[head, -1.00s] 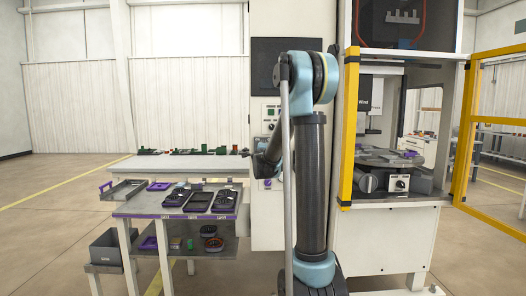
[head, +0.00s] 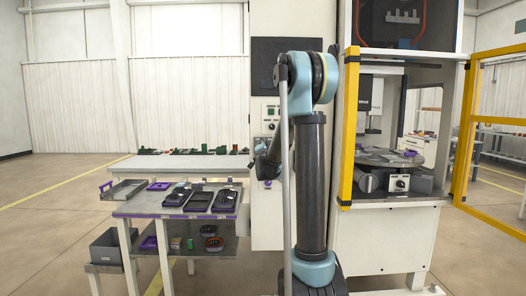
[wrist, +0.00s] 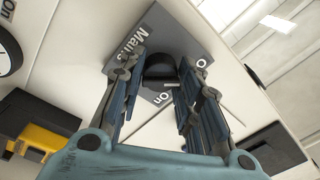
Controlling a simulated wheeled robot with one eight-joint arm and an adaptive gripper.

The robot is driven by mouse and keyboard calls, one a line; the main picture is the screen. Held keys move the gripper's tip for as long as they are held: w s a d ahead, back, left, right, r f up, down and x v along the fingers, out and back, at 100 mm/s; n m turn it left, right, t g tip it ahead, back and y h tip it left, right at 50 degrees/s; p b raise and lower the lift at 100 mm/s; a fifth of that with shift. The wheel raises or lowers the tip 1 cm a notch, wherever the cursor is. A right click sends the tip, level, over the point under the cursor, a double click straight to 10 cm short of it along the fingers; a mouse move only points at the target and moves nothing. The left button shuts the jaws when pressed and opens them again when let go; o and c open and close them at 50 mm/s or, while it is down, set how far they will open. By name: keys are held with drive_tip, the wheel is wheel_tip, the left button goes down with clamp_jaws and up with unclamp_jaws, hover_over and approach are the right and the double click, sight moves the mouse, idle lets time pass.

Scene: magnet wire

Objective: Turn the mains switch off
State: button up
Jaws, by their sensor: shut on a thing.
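The mains switch is a dark round knob (wrist: 160,70) on a grey plate (wrist: 178,35) marked "Mains", with "On" and a partly hidden "O" beside it in the wrist view. A short pale mark on the knob lies close to the "On" lettering. My gripper (wrist: 162,80) has its two blue-grey fingers on opposite sides of the knob and is shut on it. The fingers cover parts of the plate. In the head view my arm stands before the white control cabinet (head: 262,222), and the knob and fingertips cannot be made out there.
A black-and-yellow part (wrist: 35,125) sits on the panel at lower left in the wrist view. A yellow guard frame (head: 349,130) stands right of my arm by the machine. A table with black trays (head: 199,201) stands left. Open floor (head: 50,220) lies farther left.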

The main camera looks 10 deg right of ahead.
drive_tip(key=shift+a+f, duration=0.1)
idle(0.3)
drive_tip(key=o, duration=1)
drive_tip(key=shift+o, duration=0.2)
drive_tip(key=s+a+f, duration=0.1)
drive_tip(key=s, duration=1)
drive_tip(key=shift+s+a, duration=0.25)
drive_tip(key=shift+s, duration=0.1)
